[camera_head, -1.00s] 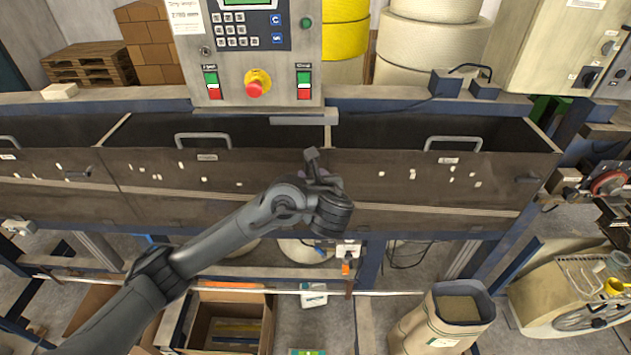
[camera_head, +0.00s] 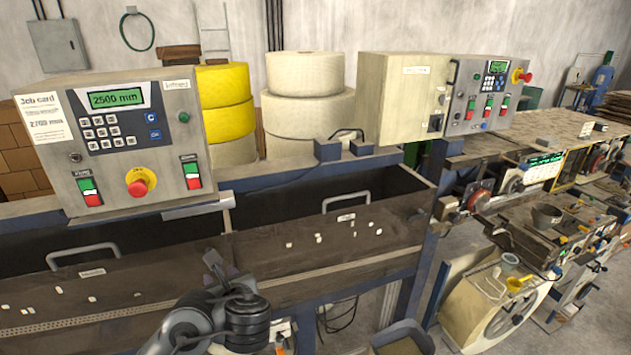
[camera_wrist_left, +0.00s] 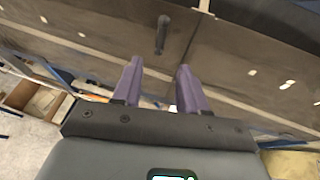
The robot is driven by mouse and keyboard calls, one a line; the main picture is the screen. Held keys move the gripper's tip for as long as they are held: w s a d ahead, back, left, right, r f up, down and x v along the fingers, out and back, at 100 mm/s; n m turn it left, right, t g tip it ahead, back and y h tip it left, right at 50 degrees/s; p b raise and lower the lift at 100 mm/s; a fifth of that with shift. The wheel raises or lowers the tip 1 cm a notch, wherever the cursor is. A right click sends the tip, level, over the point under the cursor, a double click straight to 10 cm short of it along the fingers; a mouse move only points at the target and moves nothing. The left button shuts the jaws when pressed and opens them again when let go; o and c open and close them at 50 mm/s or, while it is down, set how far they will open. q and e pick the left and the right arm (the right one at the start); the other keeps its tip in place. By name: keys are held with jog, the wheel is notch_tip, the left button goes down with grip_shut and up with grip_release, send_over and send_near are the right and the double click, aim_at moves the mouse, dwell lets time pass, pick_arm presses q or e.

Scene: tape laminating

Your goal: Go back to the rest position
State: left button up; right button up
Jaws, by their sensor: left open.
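My left gripper (camera_wrist_left: 155,88) shows in the left wrist view with its two purple fingers apart and nothing between them. It points at the dark front panel (camera_wrist_left: 215,65) of the machine; a handle shows just beyond the fingertips. In the head view my left arm comes in at the bottom, with the gripper mostly hidden behind the wrist, in front of the same panel (camera_head: 290,255). The control box (camera_head: 125,140) at the upper left reads 2500 mm, and its job card (camera_head: 42,118) reads 2700 mm. My right gripper is not in view.
Yellow rolls (camera_head: 222,85) and cream rolls (camera_head: 305,95) stand behind the machine. A second control panel (camera_head: 490,95) is at the upper right. A cluttered workbench (camera_head: 560,225) and a cream reel machine (camera_head: 490,305) fill the right side.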

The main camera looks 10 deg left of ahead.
pick_arm(q)
jog(key=s+d+f+g+h+p, duration=0.1)
jog(key=s+d+f+g+h, duration=0.2)
jog(key=s+f, duration=0.85)
jog(key=s+d+f+g+h+p, duration=0.1)
jog(key=s+d+f+g, duration=0.25)
jog(key=s+f, duration=0.75)
jog(key=s+d+f+n+g+h+p, duration=0.1)
jog(key=s+d+f+n+h, duration=0.15)
jog(key=s+n, duration=0.25)
jog(key=s+d+f+n+g+h, duration=0.1)
jog(key=s+f+n, duration=0.2)
jog(key=s+n, duration=0.25)
notch_tip(320, 180, up, 6)
jog(key=w+a+n+t+h, duration=0.1)
jog(key=a+n+t+h, duration=0.1)
jog(key=n, duration=1.3)
jog(key=shift+w+a+f+t, duration=0.15)
jog(key=shift+w+f+t, duration=0.05)
jog(key=shift+w+t, duration=0.2)
jog(key=shift+c, duration=0.3)
